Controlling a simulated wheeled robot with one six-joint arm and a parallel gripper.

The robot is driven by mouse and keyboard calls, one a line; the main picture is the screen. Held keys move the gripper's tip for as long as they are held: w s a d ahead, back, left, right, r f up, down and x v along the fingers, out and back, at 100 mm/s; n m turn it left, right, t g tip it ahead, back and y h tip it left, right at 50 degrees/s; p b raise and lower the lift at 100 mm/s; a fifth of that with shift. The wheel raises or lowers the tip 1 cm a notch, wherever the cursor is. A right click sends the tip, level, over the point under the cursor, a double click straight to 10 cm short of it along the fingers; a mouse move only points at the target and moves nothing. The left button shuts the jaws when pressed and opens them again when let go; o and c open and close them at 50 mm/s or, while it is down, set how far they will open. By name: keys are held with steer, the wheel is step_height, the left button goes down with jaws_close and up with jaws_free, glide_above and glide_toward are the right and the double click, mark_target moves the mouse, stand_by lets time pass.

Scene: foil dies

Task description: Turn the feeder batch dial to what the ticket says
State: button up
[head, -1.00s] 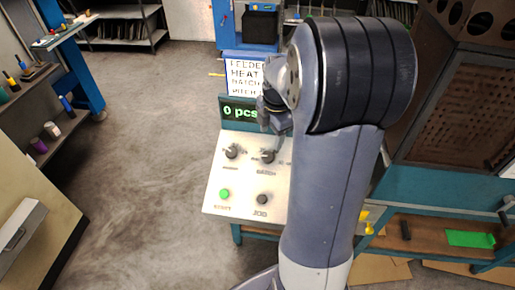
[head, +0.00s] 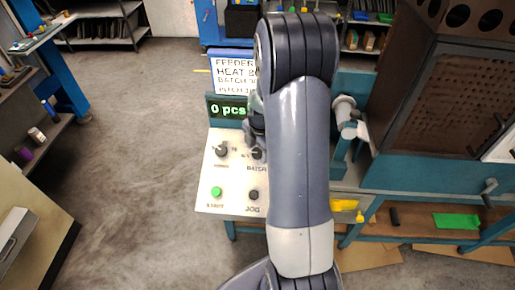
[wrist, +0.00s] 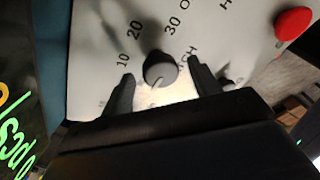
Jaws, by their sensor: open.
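The batch dial (head: 257,153) is a dark round knob on the pale feeder panel (head: 235,180), partly behind my gripper (head: 255,128) in the head view. In the wrist view the knob (wrist: 160,68) has a light pointer line toward the picture's bottom, away from the printed 10, 20 and 30. My open gripper (wrist: 163,72) has one finger on each side of it; contact cannot be told. The green display (head: 228,108) reads 0 pcs. The ticket (head: 233,75) shows FEEDER, HEAT, BATCH and a lower line; my arm hides its values.
Another knob (head: 221,150) sits left of the batch dial. Below are a green START button (head: 216,191) and a dark JOG knob (head: 253,195). A red button (wrist: 293,23) shows in the wrist view. A brown perforated cabinet (head: 455,110) stands right. The floor at left is open.

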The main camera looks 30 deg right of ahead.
steer(key=shift+f, duration=0.15)
steer(key=c, duration=1)
